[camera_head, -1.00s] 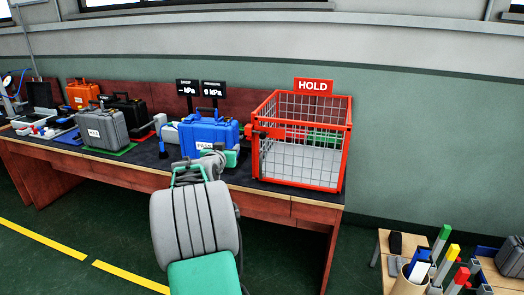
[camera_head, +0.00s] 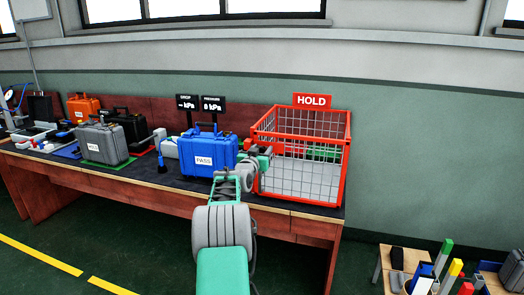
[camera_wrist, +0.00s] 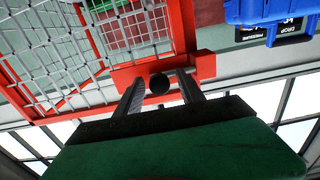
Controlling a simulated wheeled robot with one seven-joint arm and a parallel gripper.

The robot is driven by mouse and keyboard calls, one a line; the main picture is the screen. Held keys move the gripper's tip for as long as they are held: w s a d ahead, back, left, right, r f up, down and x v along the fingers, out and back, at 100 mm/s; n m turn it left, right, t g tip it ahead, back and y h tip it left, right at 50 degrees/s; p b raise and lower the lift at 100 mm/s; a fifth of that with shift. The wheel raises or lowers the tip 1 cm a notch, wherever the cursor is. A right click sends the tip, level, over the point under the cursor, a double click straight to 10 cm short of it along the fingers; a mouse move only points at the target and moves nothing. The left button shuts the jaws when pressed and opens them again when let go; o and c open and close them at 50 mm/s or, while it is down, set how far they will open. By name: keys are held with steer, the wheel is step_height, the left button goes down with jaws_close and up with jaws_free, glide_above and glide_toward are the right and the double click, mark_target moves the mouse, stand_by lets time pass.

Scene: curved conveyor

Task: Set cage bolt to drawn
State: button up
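The red wire cage (camera_head: 347,160) under the HOLD sign stands on the right end of the bench. Its bolt shows in the wrist view as a round black knob (camera_wrist: 159,84) in front of a red plate (camera_wrist: 205,66) at the cage's edge. My gripper (camera_wrist: 160,88) is open, with its two grey fingers to either side of the knob and a visible gap at each side. In the head view my gripper (camera_head: 262,156) is at the cage's front left edge and hides the bolt there.
A blue case (camera_head: 208,152) labelled PASS stands just left of my gripper. Grey (camera_head: 103,144), black and orange cases stand farther left on the bench. A small table (camera_head: 388,262) with coloured bars stands at lower right. The floor in front of the bench is clear.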

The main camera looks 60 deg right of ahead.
jaws_close()
stand_by(1.3)
